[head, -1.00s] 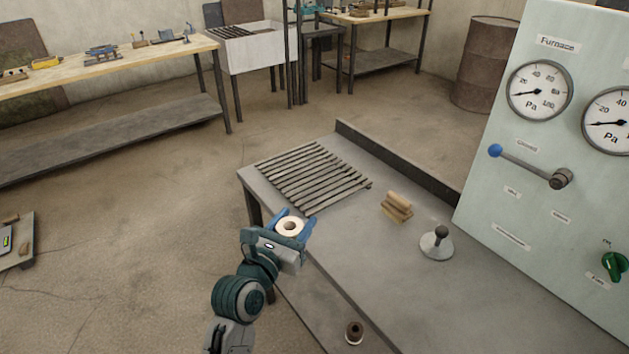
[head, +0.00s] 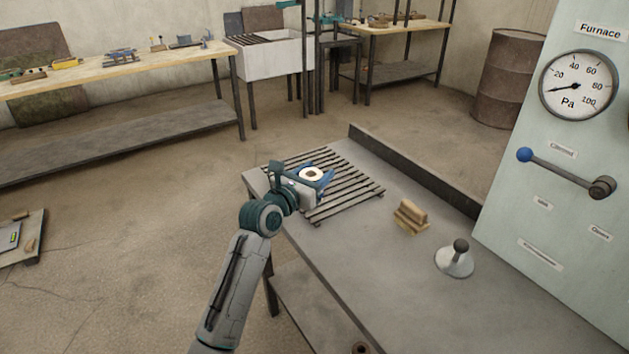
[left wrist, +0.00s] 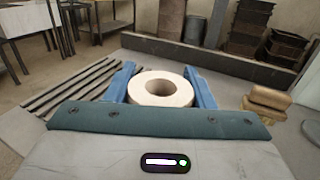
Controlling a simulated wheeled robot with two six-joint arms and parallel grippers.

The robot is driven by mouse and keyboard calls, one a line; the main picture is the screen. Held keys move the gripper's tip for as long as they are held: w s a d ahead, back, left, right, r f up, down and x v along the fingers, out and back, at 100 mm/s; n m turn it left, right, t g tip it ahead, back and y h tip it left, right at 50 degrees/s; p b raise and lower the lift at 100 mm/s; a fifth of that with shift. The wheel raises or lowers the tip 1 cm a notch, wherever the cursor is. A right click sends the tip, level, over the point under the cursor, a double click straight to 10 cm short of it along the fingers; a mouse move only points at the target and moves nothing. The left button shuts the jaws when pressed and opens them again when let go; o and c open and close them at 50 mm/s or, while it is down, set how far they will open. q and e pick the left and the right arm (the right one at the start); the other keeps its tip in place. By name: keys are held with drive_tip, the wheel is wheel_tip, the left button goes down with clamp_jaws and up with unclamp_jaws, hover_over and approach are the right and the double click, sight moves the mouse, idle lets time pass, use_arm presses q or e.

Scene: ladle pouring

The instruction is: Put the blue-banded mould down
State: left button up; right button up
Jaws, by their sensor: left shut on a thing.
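My left gripper (head: 314,178) is shut on a pale round mould (head: 312,173) with a dark hole in its middle. In the left wrist view the mould (left wrist: 160,90) sits between the two blue fingers of the left gripper (left wrist: 161,92), which touch it on either side. No blue band shows on it; its sides are mostly hidden. In the head view the gripper and mould are over the slatted grate (head: 345,200) on the grey table. I cannot tell whether the mould touches the slats. My right gripper is not in view.
On the table (head: 365,270) stand a wooden block piece (head: 410,216) and a grey cone with a dark knob (head: 455,260). The furnace panel (head: 560,180) with a blue-knobbed lever rises at the right. A low back rim (head: 415,170) edges the table. The table's middle is clear.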

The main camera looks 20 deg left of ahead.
use_arm(q)
drive_tip(key=w, duration=0.1)
drive_tip(key=w+a+f, duration=0.1)
drive_tip(key=shift+w+a, duration=0.1)
drive_tip(key=shift+w, duration=0.2)
wheel_tip(320, 180, down, 3)
drive_tip(key=shift+r+b, duration=0.1)
drive_tip(key=shift+b, duration=0.35)
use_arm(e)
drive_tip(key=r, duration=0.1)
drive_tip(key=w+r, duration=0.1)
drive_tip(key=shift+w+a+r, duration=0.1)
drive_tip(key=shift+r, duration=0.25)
use_arm(q)
drive_tip(key=o, duration=1.1)
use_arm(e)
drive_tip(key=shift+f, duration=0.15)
